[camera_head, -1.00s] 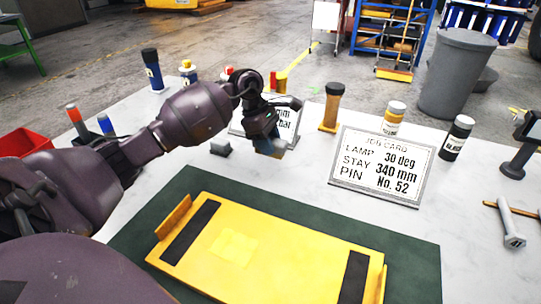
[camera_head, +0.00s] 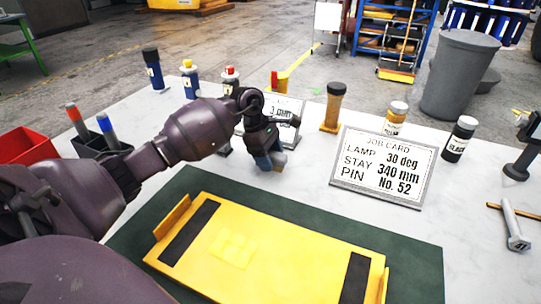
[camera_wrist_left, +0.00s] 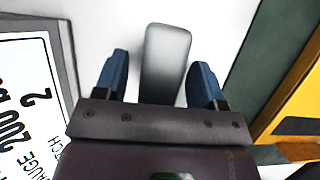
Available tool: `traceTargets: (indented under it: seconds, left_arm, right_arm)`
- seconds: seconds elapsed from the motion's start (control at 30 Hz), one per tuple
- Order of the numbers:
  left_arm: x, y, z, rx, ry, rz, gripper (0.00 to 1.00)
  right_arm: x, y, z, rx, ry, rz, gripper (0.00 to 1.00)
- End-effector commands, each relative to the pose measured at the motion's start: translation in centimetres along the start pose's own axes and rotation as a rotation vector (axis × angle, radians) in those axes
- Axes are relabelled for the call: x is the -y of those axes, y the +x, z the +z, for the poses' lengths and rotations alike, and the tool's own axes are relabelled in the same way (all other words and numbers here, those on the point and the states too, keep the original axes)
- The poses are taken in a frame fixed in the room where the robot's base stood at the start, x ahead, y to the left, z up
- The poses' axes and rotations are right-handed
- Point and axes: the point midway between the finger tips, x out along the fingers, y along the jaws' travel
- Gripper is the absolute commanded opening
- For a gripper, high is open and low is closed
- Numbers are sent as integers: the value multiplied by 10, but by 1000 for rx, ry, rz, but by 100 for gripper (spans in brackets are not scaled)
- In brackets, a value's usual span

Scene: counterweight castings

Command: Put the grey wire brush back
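The grey wire brush (camera_wrist_left: 165,60) appears in the left wrist view as a long grey shape with a rounded end, over the white bench top. A small tan part of what seems the same brush (camera_head: 279,158) shows beside my fingertips in the head view. My left gripper (camera_head: 268,158) is low over the bench, behind the yellow tray. In the left wrist view its two blue fingers (camera_wrist_left: 158,75) stand apart on either side of the brush, with a clear gap on the left. The brush's underside is hidden. My right gripper is not in view.
A yellow tray (camera_head: 290,248) lies on a green mat (camera_head: 420,262) in front. The job card (camera_head: 382,167) stands to the right, and another card (camera_head: 285,110) stands behind the gripper. Bench between gripper and job card is clear.

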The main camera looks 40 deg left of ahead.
Motion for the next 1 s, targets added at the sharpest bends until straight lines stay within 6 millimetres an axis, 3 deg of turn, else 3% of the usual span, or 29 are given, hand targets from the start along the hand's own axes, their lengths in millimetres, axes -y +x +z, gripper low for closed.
traceTargets:
  seconds: [0.37,0.8,1.0]
  left_arm:
    - [0,-8,2,-1,1,2,64]
    - [0,-86,2,-2,1,4,64]
    - [0,-112,1,-2,0,1,64]
  right_arm:
    - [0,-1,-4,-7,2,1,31]
    - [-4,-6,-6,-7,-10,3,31]
    - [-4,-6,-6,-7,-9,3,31]
